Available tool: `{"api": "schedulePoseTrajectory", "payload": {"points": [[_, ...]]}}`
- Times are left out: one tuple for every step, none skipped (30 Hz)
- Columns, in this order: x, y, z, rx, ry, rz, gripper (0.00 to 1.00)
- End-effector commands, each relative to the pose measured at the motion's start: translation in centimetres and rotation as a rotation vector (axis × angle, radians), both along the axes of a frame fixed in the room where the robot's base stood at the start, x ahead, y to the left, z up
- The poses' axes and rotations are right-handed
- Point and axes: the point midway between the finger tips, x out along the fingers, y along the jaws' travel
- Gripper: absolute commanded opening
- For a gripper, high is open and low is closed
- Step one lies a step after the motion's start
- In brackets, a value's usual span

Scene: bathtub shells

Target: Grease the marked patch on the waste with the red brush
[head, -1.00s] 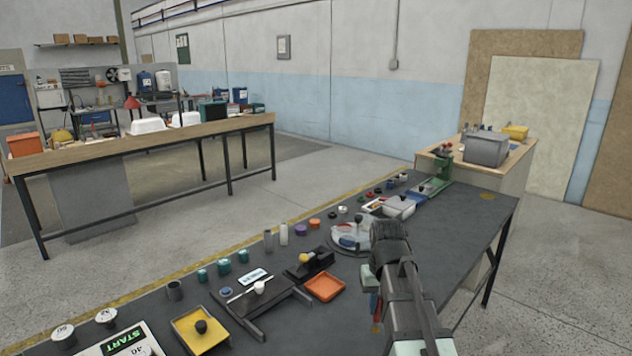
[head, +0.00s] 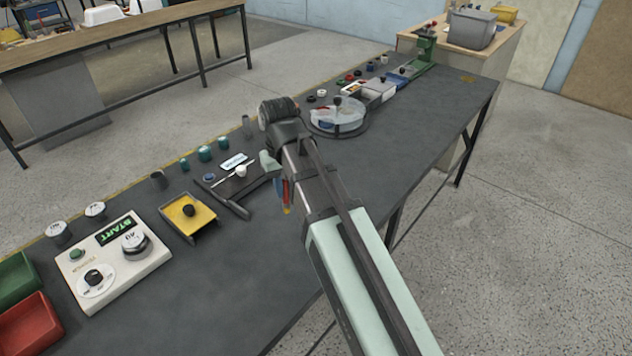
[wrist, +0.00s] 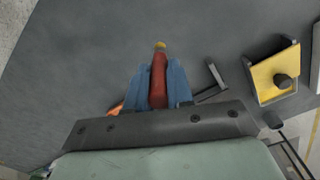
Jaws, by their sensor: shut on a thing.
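My gripper (head: 285,192) is above the dark bench, just right of the black stand (head: 236,208). In the wrist view its blue fingers (wrist: 160,72) are shut on the red brush (wrist: 158,88). The brush's yellow tip (wrist: 160,45) sticks out beyond the fingers, apart from any part I can make out. A small white round piece (head: 241,171) and a thin pale rod (head: 233,175) are at the stand. I cannot tell which part is the waste, and no marked patch can be made out.
A yellow tray (head: 203,222) with a black knob lies left of the stand. A white START box (head: 113,260) is farther left. A round turntable (head: 352,124) is behind my arm. The bench front is clear.

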Motion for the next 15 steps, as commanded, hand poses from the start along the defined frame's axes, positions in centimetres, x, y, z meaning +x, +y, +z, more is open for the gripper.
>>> {"api": "schedulePoseTrajectory", "payload": {"points": [[-0.1, 1.7, 0.2, 0.001, -0.002, 0.027, 0.0], [-0.3, 2.5, 0.3, 0.001, -0.003, 0.042, 0.0], [-0.5, 3.7, 0.5, 0.001, -0.004, 0.06, 0.0], [-0.6, 4.6, 0.6, 0.002, -0.005, 0.075, 0.0], [-0.8, 5.4, 0.7, 0.003, -0.005, 0.089, 0.0], [-1.0, 6.6, 0.9, 0.003, -0.006, 0.108, 0.0], [-1.2, 7.4, 1.0, 0.003, -0.007, 0.122, 0.0], [-1.4, 8.4, 1.1, 0.004, -0.008, 0.137, 0.0], [-1.6, 9.5, 1.3, 0.004, -0.009, 0.155, 0.0], [-1.8, 10.4, 1.4, 0.004, -0.01, 0.17, 0.0], [-2.0, 11.3, 1.6, 0.005, -0.011, 0.184, 0.0], [-2.3, 12.5, 1.7, 0.006, -0.013, 0.203, 0.0], [-2.5, 13.4, 1.9, 0.007, -0.014, 0.217, 0.0], [-2.7, 14.4, 2.0, 0.006, -0.014, 0.232, 0.0], [-3.0, 15.6, 2.2, 0.008, -0.015, 0.25, 0.0]]}}
